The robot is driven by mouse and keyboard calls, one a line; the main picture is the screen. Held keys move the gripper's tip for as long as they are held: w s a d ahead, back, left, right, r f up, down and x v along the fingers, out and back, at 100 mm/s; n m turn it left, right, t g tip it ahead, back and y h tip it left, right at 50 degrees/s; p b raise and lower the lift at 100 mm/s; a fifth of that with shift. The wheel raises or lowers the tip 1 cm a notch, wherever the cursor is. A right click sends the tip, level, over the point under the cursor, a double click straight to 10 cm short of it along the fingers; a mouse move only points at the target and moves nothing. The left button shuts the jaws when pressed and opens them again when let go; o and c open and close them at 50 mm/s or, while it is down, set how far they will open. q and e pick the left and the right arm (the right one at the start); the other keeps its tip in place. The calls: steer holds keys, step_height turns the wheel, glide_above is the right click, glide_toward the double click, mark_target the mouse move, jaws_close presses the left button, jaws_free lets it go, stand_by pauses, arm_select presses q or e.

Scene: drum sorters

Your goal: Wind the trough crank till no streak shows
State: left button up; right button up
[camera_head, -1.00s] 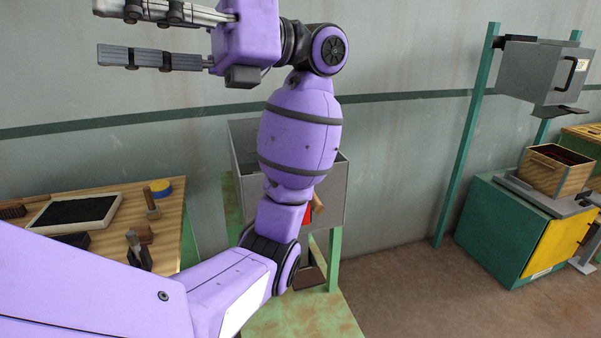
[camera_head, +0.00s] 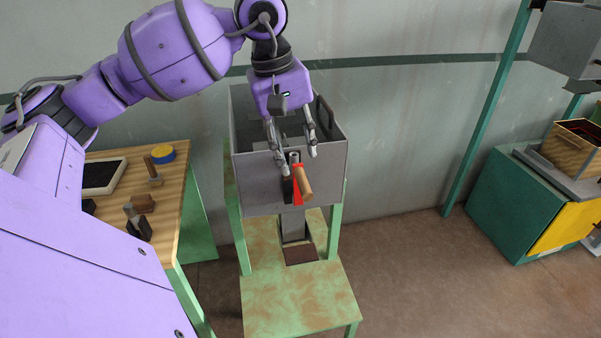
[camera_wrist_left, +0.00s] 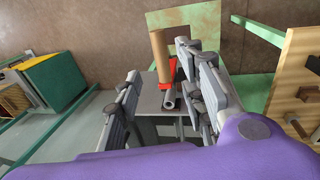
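The grey trough (camera_head: 254,190) stands on a green frame against the wall. Its crank, with a red arm and a wooden handle (camera_head: 304,182), is on the front wall. The crank handle also shows in the left wrist view (camera_wrist_left: 160,54). My left gripper (camera_head: 299,168) is pointing down at the trough's front. Its fingers are open, one on either side of the crank as seen in the wrist view; I cannot tell whether they touch it. The trough's inside is shadowed and partly hidden by my gripper, so no streak can be made out. My right gripper is out of view.
A wooden bench (camera_head: 172,220) with a brush, a tray and a yellow roll (camera_head: 163,153) stands at the left. A green stand with a chute and a dark plate (camera_head: 300,254) is below the trough. A green and yellow cabinet (camera_head: 520,200) is at the right. The floor between is clear.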

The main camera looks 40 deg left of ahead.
mark_target(303, 182)
arm_select(q)
steer(key=f, duration=0.5)
steer(key=d+f, duration=0.1)
steer(key=f, duration=0.1)
steer(key=shift+w+d+f+p, duration=0.1)
steer(key=shift+w+f+p, duration=0.1)
steer(key=shift+w+p, duration=0.15)
jaws_close()
